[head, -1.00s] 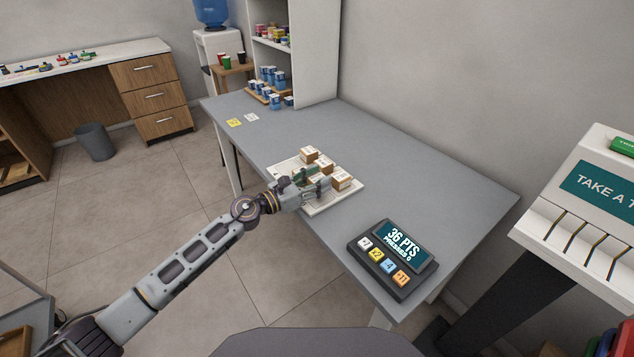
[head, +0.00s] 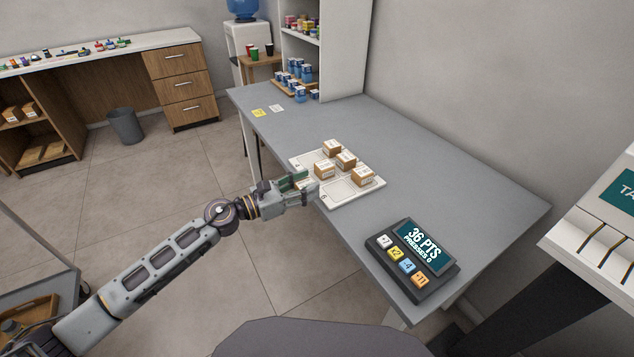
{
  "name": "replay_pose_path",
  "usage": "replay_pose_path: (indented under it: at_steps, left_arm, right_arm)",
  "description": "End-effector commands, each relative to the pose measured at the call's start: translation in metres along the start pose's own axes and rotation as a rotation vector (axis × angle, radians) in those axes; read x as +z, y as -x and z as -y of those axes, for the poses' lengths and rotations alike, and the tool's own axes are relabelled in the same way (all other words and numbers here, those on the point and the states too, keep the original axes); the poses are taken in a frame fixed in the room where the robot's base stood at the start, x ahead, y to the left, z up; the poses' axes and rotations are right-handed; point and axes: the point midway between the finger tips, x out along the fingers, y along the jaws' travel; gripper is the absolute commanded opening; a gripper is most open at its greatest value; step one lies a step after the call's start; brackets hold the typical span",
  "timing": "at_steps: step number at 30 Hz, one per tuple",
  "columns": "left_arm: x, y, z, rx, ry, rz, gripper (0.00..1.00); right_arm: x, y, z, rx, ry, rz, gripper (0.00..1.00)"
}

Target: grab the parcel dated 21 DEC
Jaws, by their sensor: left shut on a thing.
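My left gripper (head: 303,190) is at the left front edge of a white tray (head: 340,203) on the grey counter. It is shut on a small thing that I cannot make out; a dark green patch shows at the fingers. Several small brown parcels with white tops sit in the tray: one at the back (head: 331,148), one in the middle (head: 346,160), one at the right (head: 362,176) and one nearest the gripper (head: 324,170). Their dates are too small to read. A front compartment of the tray is empty. My right gripper is out of view.
A dark keypad box (head: 411,262) with a screen reading 36 PTS stands at the counter's near end. Yellow (head: 259,113) and white (head: 277,108) notes lie towards the far end, near blue-and-white tubs (head: 300,93). The grey counter (head: 440,185) is clear right of the tray.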

Motion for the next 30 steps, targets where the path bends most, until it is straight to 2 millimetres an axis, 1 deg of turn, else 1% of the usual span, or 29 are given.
replay_pose_path:
  at_steps: [1, 9, 15, 19, 22, 30]
  left_arm:
    - [-0.002, 0.007, 0.0, 0.0, 0.0, -0.002, 0.19]
    - [-0.002, 0.037, 0.0, 0.0, 0.0, -0.002, 0.19]
    - [-0.001, 0.054, 0.0, 0.001, 0.001, -0.001, 0.19]
    - [-0.001, 0.062, 0.0, 0.0, 0.0, 0.0, 0.19]
    - [0.0, 0.066, 0.0, 0.0, 0.0, 0.0, 0.19]
    - [0.001, 0.07, 0.0, 0.0, -0.002, 0.0, 0.19]
  right_arm:
    - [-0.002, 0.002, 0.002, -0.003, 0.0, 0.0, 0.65]
    - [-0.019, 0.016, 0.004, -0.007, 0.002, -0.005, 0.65]
    - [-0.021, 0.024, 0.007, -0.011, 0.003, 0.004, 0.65]
    - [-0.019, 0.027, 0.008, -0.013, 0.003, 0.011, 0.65]
    - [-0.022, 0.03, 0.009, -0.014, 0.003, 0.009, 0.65]
    - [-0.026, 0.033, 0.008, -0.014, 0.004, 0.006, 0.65]
